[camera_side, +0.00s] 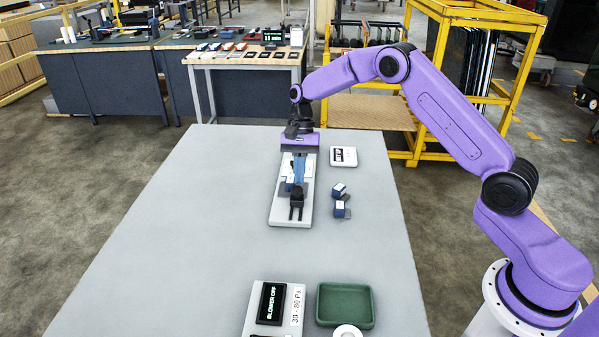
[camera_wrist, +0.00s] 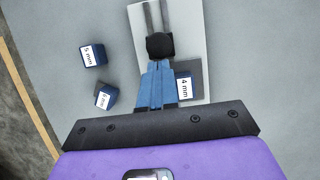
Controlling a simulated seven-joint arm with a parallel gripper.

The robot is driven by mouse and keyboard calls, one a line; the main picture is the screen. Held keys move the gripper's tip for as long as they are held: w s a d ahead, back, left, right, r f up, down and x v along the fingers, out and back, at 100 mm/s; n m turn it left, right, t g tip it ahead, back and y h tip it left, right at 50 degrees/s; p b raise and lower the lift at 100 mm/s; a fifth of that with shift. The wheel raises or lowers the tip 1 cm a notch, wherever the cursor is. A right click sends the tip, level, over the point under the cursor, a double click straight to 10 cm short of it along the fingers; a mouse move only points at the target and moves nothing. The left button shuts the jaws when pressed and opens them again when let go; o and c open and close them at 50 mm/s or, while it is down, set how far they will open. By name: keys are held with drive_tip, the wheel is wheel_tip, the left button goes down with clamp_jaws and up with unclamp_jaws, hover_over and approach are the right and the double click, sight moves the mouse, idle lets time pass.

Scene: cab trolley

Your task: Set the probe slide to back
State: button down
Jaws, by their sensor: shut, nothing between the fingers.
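A pale base plate (camera_side: 278,215) lies on the table under my gripper and also shows in the wrist view (camera_wrist: 198,22). On it is a black knob (camera_side: 296,198), dark and rounded in the wrist view (camera_wrist: 160,45), with two parallel dark rails or prongs beyond it. This looks like the probe slide. My gripper (camera_side: 297,183) has its blue fingers shut and empty, pointing down at the plate; in the wrist view the fingertips (camera_wrist: 157,66) are right at the knob's near side. I cannot tell whether they touch. The slide's markings are hidden.
A blue block marked 4 mm (camera_wrist: 184,88) sits on the plate beside the fingers. A 5 mm block (camera_wrist: 93,56) and another blue block (camera_wrist: 105,97) lie off the plate. The table's left is clear.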

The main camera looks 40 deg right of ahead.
sight(298, 190)
drive_tip(key=shift+s+a, duration=1.75)
drive_tip(key=shift+w+d, duration=0.25)
drive_tip(key=shift+w, duration=0.05)
drive_tip(key=w+d, duration=0.2)
drive_tip(key=shift+w+d+r, duration=0.3)
drive_tip(key=shift+w+d, duration=0.05)
drive_tip(key=shift+w, duration=0.05)
drive_tip(key=v, duration=0.9)
drive_tip(key=shift+r, duration=0.25)
drive_tip(key=shift+s, duration=0.1)
